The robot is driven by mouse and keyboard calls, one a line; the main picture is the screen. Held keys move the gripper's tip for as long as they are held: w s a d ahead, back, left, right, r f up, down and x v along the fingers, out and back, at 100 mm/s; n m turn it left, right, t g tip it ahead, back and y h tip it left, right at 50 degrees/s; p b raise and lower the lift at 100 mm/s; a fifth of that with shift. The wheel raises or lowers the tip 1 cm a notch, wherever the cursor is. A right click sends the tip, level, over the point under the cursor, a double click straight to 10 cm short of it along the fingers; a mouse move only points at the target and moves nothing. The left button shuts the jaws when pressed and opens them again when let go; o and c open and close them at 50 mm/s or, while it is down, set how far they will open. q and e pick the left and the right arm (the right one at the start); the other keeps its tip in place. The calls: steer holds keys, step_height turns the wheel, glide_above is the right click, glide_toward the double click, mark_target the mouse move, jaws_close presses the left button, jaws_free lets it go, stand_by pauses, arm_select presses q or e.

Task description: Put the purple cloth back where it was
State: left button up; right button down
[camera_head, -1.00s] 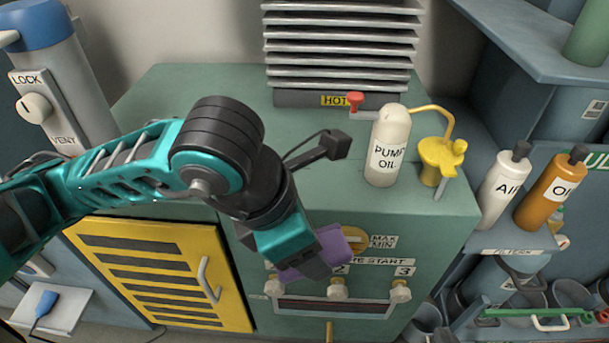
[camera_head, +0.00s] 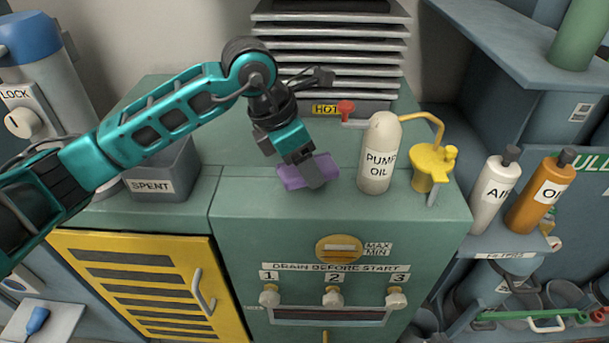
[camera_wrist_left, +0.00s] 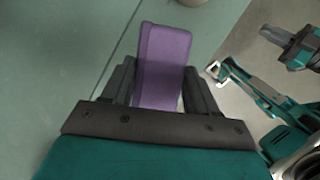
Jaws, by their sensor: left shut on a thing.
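The purple cloth (camera_head: 292,177) is a small folded pad between the fingers of my left gripper (camera_head: 314,176). In the left wrist view the cloth (camera_wrist_left: 163,55) sticks out beyond both fingers, with the gripper (camera_wrist_left: 160,95) shut on it. In the head view it is over the top of the green cabinet (camera_head: 250,205), near its front edge and left of the white pump oil bottle (camera_head: 376,155). I cannot tell whether the cloth touches the cabinet top.
A red knob (camera_head: 346,107) and stacked grey fins (camera_head: 330,50) marked HOT stand behind. A yellow pump spout (camera_head: 428,170) is right of the bottle. A grey SPENT bin (camera_head: 160,180) stands left under my left arm. The cabinet top near the front is clear.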

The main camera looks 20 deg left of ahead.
arm_select(q)
steer(key=shift+f+b, duration=0.3)
steer(key=shift+f, duration=1.45)
steer(key=shift+f, duration=0.25)
steer(key=o, duration=0.9)
steer(key=shift+r, duration=0.1)
steer(key=shift+o, duration=0.2)
steer(key=shift+r, duration=0.2)
steer(key=shift+a+r, duration=0.15)
steer(key=shift+r, duration=0.25)
steer(key=p+v, duration=0.1)
steer(key=v, duration=1)
steer(key=shift+p, duration=0.4)
